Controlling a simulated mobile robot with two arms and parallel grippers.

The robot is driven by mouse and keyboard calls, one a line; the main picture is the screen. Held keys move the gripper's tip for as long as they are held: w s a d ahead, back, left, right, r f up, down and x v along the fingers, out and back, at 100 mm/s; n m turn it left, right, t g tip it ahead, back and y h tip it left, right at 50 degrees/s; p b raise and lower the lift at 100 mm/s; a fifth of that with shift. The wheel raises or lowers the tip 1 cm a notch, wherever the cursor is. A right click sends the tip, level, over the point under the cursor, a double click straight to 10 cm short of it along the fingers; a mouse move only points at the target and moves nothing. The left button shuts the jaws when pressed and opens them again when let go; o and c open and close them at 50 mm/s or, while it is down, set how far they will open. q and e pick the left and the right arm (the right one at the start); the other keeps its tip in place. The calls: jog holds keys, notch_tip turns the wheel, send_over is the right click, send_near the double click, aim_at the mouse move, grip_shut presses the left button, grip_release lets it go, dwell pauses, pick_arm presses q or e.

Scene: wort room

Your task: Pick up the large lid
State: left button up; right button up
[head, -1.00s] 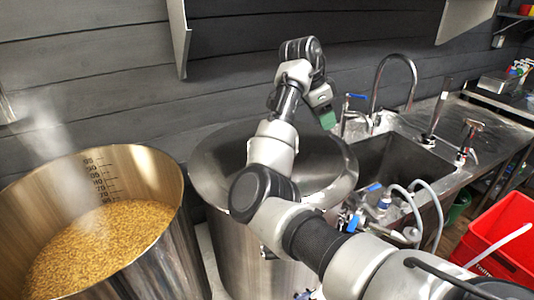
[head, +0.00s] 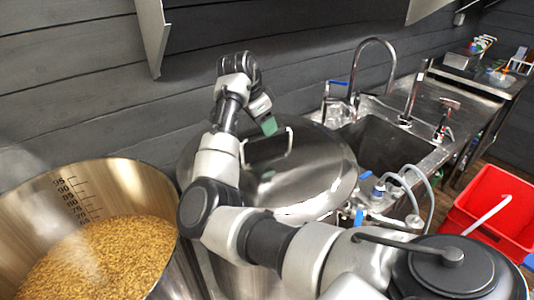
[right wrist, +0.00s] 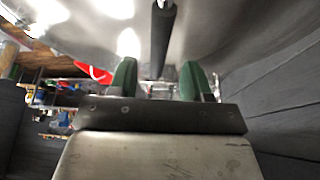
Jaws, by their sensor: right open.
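The large lid (head: 318,172) is a shiny round metal disc on the steel kettle in the middle of the head view. Its dark bar handle (head: 266,149) stands up near the lid's centre. My right gripper (head: 268,125) is just above and behind the handle, pointing down. In the right wrist view the right gripper (right wrist: 158,80) has its two green fingers apart, with the dark handle (right wrist: 162,32) lined up with the gap between them. Nothing is held. The lid's left edge is partly hidden by my right arm. My left gripper is not in view.
An open steel pot (head: 180,225) with grain stands at the left, with steam over it. A sink (head: 385,143) with taps and hoses is right of the lid. A red crate (head: 490,220) is at the far right. A dark plank wall (head: 70,80) runs behind.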

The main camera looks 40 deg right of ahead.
aim_at(267, 147)
jog(key=x, duration=0.1)
jog(key=p+x, duration=0.1)
jog(key=x, duration=0.1)
jog(key=p+x, duration=0.1)
jog(key=x, duration=0.1)
jog(key=shift+s+a, duration=0.1)
jog(key=shift+a, duration=0.2)
jog(key=shift+d+f, duration=0.15)
jog(key=shift+f, duration=0.25)
pick_arm(q)
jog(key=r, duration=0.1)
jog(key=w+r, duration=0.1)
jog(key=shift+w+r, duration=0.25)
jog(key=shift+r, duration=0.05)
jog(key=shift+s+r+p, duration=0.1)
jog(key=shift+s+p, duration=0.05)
jog(key=shift+p, duration=0.2)
pick_arm(e)
jog(key=shift+c, duration=0.3)
grip_shut()
